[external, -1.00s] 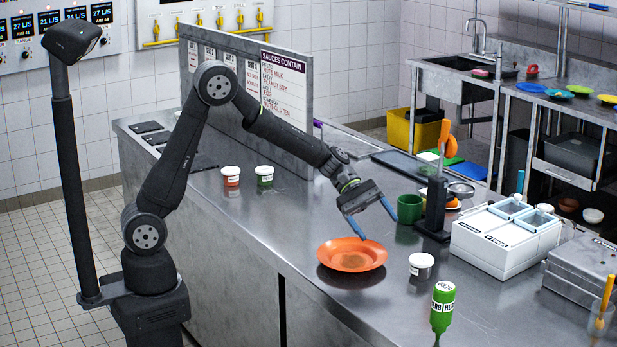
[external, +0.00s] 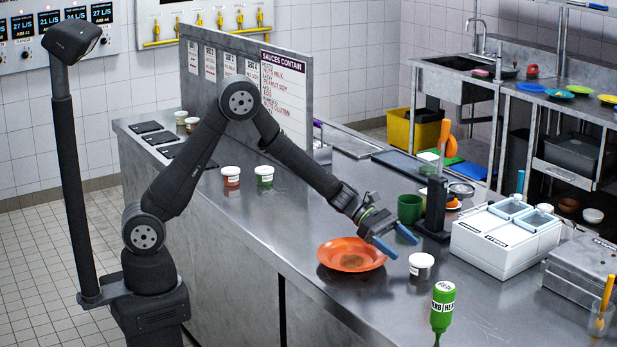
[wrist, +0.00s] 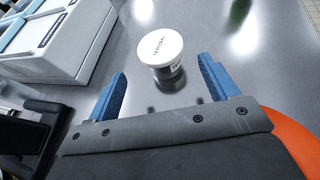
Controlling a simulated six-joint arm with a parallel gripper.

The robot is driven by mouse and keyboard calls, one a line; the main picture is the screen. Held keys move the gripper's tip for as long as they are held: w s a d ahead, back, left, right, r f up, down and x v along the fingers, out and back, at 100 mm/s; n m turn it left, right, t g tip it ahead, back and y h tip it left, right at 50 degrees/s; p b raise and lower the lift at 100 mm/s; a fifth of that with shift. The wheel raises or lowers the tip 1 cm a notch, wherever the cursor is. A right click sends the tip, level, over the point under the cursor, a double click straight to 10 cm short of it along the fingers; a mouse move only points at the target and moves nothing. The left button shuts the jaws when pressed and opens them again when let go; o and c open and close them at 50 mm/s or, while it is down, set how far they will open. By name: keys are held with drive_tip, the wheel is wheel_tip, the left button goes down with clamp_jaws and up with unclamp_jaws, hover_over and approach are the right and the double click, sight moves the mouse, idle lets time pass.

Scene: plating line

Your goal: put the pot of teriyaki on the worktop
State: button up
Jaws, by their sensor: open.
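My gripper (external: 401,246) is open and empty, above and just left of the pot. In the wrist view its blue fingers (wrist: 163,88) are spread, with the pot ahead of them, between their lines and apart from both.
The orange plate (external: 336,262) with a brown patch lies just left of my gripper. A white bin unit (external: 490,245) is to the right.

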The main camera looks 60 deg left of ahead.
sight(420, 258)
drive_tip(key=shift+x, duration=2.9)
drive_tip(key=c, duration=1)
drive_tip(key=shift+r, duration=0.5)
drive_tip(key=r, duration=0.2)
drive_tip(key=s+r, duration=0.1)
drive_tip(key=r, duration=0.1)
drive_tip(key=shift+s+d, duration=0.1)
drive_tip(key=shift+d, duration=0.25)
drive_tip(key=s+d+r, duration=0.1)
drive_tip(key=s+r, duration=0.1)
drive_tip(key=s, duration=0.1)
drive_tip(key=s+d+r, duration=0.1)
drive_tip(key=s+r, duration=0.1)
drive_tip(key=s, duration=0.1)
drive_tip(key=s+d+r, duration=0.2)
drive_tip(key=s, duration=0.1)
drive_tip(key=shift+s, duration=0.3)
